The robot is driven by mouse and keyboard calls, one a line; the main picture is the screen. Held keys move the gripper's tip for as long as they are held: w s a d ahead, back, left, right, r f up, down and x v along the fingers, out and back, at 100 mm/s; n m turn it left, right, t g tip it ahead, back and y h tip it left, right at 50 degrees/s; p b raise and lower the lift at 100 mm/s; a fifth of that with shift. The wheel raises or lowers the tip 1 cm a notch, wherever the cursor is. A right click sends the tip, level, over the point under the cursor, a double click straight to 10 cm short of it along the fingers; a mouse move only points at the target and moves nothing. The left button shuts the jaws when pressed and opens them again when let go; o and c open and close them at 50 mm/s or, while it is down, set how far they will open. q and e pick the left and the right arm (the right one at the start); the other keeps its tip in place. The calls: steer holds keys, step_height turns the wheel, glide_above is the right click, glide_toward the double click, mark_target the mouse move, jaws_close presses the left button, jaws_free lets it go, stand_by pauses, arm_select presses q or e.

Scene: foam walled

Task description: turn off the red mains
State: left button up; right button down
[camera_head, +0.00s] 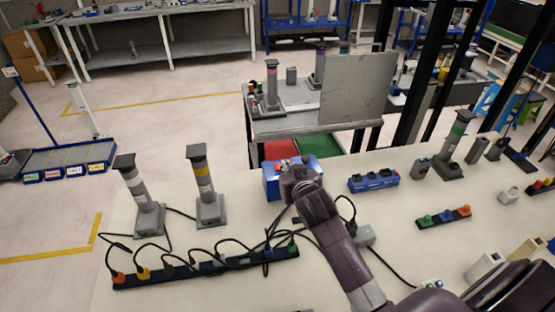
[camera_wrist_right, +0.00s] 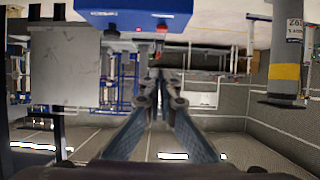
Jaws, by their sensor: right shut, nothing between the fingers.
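A blue box (camera_head: 273,187) with small red and pale parts (camera_head: 283,164) on top stands near the far edge of the pale table. My left gripper is not in view.
A dark power strip (camera_head: 205,268) with several coloured plugs and cables lies at the left front. Two upright grey posts (camera_head: 147,215) (camera_head: 208,206) stand behind it. A smaller blue block (camera_head: 373,182) and a strip with coloured knobs (camera_head: 444,217) lie to the right.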

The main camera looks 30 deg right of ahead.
steer(key=p, duration=0.2)
glide_above(278, 168)
steer(key=s, duration=0.2)
step_height(278, 168, down, 3)
steer(key=shift+w+f, duration=0.15)
steer(key=shift+f, duration=0.05)
step_height(278, 168, down, 3)
steer(key=shift+a+f+p, duration=0.1)
steer(key=shift+p, duration=0.3)
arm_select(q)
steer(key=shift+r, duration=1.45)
arm_select(e)
steer(key=shift+f, duration=0.55)
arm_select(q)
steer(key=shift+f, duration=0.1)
arm_select(e)
steer(key=shift+f, duration=0.1)
steer(key=f+b, duration=0.1)
steer(key=b, duration=0.2)
steer(key=shift+s+a+f+t, duration=0.1)
steer(key=shift+s+f+t, duration=0.1)
steer(key=shift+t, duration=0.2)
steer(key=shift+r+b, duration=0.15)
steer(key=shift+b, duration=0.4)
arm_select(q)
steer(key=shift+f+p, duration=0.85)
steer(key=shift+p, duration=0.25)
arm_select(e)
steer(key=shift+r, duration=1.05)
